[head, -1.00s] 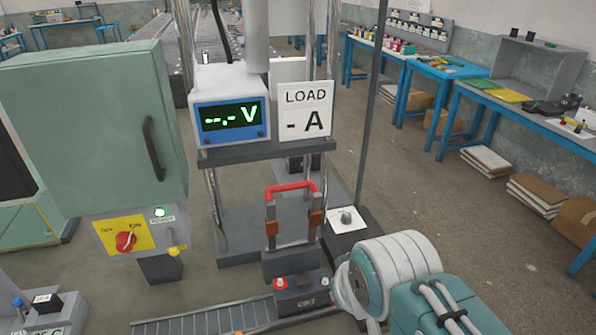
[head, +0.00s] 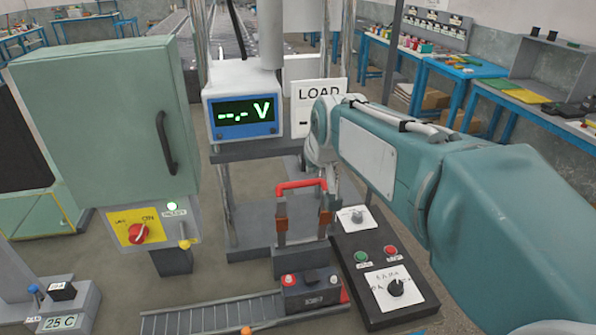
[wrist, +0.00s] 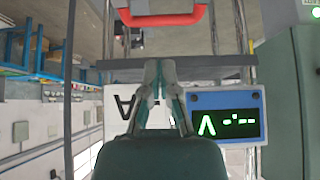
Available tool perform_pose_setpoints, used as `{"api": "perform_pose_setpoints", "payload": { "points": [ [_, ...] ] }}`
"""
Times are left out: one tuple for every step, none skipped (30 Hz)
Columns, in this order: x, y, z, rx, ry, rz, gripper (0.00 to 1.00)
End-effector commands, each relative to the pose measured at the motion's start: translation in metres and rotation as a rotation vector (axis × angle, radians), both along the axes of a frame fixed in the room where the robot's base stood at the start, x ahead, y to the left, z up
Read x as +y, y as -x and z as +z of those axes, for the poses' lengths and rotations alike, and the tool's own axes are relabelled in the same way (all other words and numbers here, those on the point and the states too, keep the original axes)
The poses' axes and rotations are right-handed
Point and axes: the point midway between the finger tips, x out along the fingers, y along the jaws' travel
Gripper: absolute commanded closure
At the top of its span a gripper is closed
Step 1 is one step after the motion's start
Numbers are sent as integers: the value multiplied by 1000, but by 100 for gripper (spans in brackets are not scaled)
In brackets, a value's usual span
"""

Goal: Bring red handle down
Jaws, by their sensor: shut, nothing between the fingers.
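The red handle (head: 300,185) is a raised bar across the top of two uprights in the head view, above a dark battery block (head: 312,292). In the upside-down wrist view, the red handle (wrist: 165,18) shows at the top edge, partly cut off. My gripper (wrist: 158,66) is shut and empty there, its fingertips apart from the handle in the picture. In the head view my arm reaches in from the right and ends just right of and above the handle; the fingers are hard to make out.
A voltmeter (head: 246,116) reading dashes stands behind the handle, beside a LOAD sign (head: 303,92) partly covered by my arm. A green cabinet (head: 105,130) with a red rotary switch (head: 138,233) is on the left. A control box (head: 375,300) with buttons and a knob sits at right.

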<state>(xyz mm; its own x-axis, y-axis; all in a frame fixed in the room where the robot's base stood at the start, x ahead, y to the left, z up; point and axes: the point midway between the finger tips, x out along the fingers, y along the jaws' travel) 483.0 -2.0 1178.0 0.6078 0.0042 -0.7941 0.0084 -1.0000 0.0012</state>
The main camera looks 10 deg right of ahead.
Motion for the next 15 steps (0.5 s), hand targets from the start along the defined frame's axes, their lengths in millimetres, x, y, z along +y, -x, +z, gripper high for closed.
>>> {"api": "perform_pose_setpoints", "payload": {
  "points": [
    [0, -20, -2, -8, 1, 1, 100],
    [0, -30, -2, -14, 1, 2, 100],
    [0, -42, -2, -23, 1, 2, 100],
    [-1, -50, -3, -29, 1, 2, 100],
    [-1, -57, -3, -34, 2, 2, 100],
    [-1, -64, -3, -40, 1, 2, 100],
    [-1, -69, -4, -43, 1, 2, 100],
    [-1, -73, -4, -47, 2, 3, 100],
    [-1, -77, -4, -51, 2, 3, 100],
    [-1, -79, -4, -52, 2, 3, 100],
    [-1, -80, -4, -53, 3, 3, 100],
    [-1, -81, -4, -54, 3, 3, 100],
    [-1, -81, -4, -55, 3, 3, 100],
    [-1, -81, -4, -55, 3, 3, 100],
    [-1, -81, -4, -55, 3, 3, 100]
  ]
}}
